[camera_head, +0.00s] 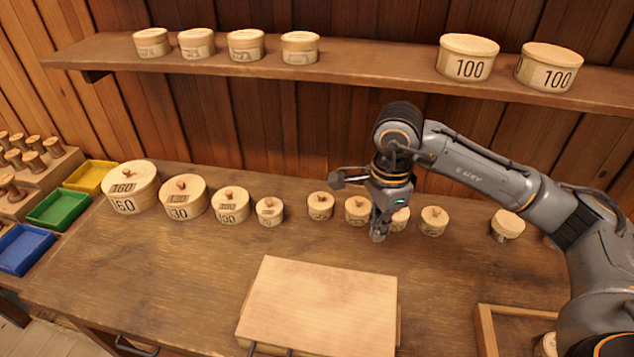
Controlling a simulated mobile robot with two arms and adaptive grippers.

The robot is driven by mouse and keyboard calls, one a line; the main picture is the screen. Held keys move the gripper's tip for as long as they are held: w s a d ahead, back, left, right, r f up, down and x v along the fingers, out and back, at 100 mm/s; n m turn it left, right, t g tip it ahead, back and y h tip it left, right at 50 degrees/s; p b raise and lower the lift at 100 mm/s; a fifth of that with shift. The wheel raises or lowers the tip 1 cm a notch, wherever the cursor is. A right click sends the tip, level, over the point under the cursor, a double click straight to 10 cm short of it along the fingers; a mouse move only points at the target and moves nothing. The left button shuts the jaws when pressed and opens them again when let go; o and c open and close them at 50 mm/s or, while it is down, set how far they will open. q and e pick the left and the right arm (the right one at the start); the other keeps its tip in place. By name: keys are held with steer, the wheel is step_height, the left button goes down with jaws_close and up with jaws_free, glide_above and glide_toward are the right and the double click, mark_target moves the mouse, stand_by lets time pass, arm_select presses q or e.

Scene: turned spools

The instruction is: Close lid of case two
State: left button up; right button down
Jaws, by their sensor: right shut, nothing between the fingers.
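A flat light-wood panel (320,305), apparently a case lid, lies level at the front middle of the workbench. A dark metal fitting shows at its front left edge. No label marks it as case two. A wooden-rimmed open box or tray (488,330) is at the lower right, cut off by the frame and partly hidden by my right arm. My right gripper (379,236) is shut and empty, pointing down above the bench beyond the panel's far edge. It partly hides a small round box (400,219). My left gripper is not in view.
Round lidded boxes with knobs, such as the large one marked 160 (130,188), stand in a row behind the panel. More sit on the shelf (370,76). Yellow, green and blue trays (58,209) are at left. The bench left of the panel is clear.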

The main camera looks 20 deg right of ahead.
step_height(320, 180, up, 7)
steer(key=p, duration=0.3)
steer(key=shift+r+p, duration=0.15)
steer(key=shift+p, duration=0.2)
stand_by(0.4)
